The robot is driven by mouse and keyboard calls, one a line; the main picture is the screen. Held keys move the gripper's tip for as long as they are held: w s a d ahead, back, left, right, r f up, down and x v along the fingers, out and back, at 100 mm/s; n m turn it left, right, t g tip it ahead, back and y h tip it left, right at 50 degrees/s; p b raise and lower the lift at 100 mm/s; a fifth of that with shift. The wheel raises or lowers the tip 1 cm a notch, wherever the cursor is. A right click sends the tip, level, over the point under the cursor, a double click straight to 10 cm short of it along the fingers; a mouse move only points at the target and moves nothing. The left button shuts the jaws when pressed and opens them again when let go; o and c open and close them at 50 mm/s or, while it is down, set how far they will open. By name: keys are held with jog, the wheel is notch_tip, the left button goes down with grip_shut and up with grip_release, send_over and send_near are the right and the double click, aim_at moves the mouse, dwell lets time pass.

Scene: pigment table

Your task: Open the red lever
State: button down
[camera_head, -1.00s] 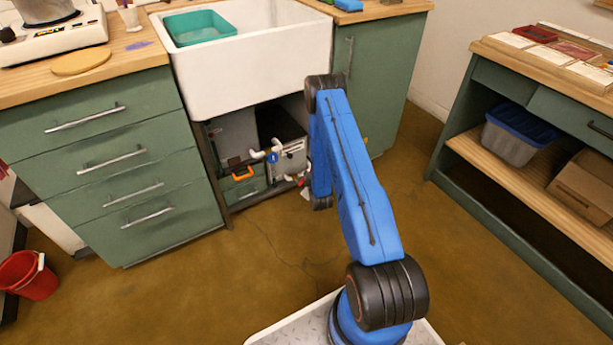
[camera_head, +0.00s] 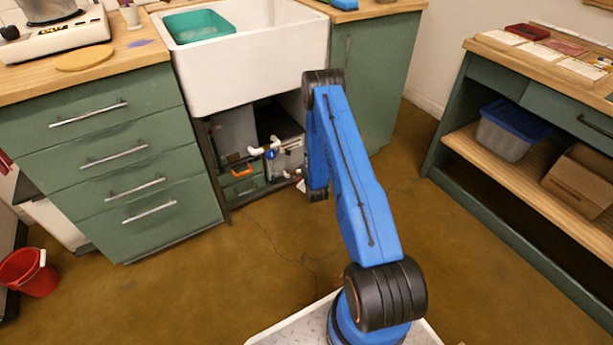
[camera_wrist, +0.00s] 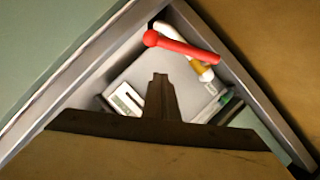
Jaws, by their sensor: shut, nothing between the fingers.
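The red lever (camera_wrist: 183,46) is a rod with a round knob at its left end. In the wrist view it lies slanted across the upper middle, beside a white pipe (camera_wrist: 169,30) that has a yellow-orange band. My gripper (camera_wrist: 160,82) is shut and empty. Its dark tip appears below the lever in that view, with a visible gap between them in the picture. In the head view, the gripper is hidden behind my blue arm, which reaches toward the open space under the sink. I cannot clearly pick out the lever there.
The under-sink space holds white pipes (camera_head: 264,150), an orange-handled toolbox (camera_head: 243,174) and a grey box. Green drawers (camera_head: 130,160) stand left and a green cupboard door (camera_head: 372,80) right. The white sink (camera_head: 250,60) hangs above. The floor in front is clear.

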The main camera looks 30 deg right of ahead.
jog(key=r+v, duration=0.1)
jog(key=v, duration=0.9)
jog(key=w+a+r+m+g+y, duration=0.1)
jog(key=w+a+r, duration=0.1)
jog(key=r, duration=0.7)
jog(key=w+a+r+g, duration=0.1)
jog(key=w+a+r, duration=0.1)
jog(key=r, duration=0.7)
jog(key=s+a+r+m+g, duration=0.1)
jog(key=s+a+r, duration=0.25)
jog(key=r, duration=0.55)
jog(key=s+a+r+g, duration=0.1)
jog(key=s+a+r, duration=0.25)
jog(key=r, duration=0.55)
jog(key=s+a+r+m+g+y, duration=0.1)
jog(key=s+a+r, duration=0.2)
jog(key=s+r, duration=0.5)
jog(key=s+a+r+g, duration=0.1)
jog(key=s+a+r, duration=0.1)
jog(key=s, duration=0.9)
jog(key=s+a+r+m+g+y, duration=0.1)
jog(key=s+r, duration=0.3)
jog(key=s, duration=0.8)
jog(key=s+a+r+m+g, duration=0.1)
jog(key=s+a+r+g, duration=0.1)
jog(key=s, duration=1)
jog(key=shift+s+a+r, duration=0.2)
jog(key=shift+a+r, duration=0.3)
jog(key=shift+a, duration=0.45)
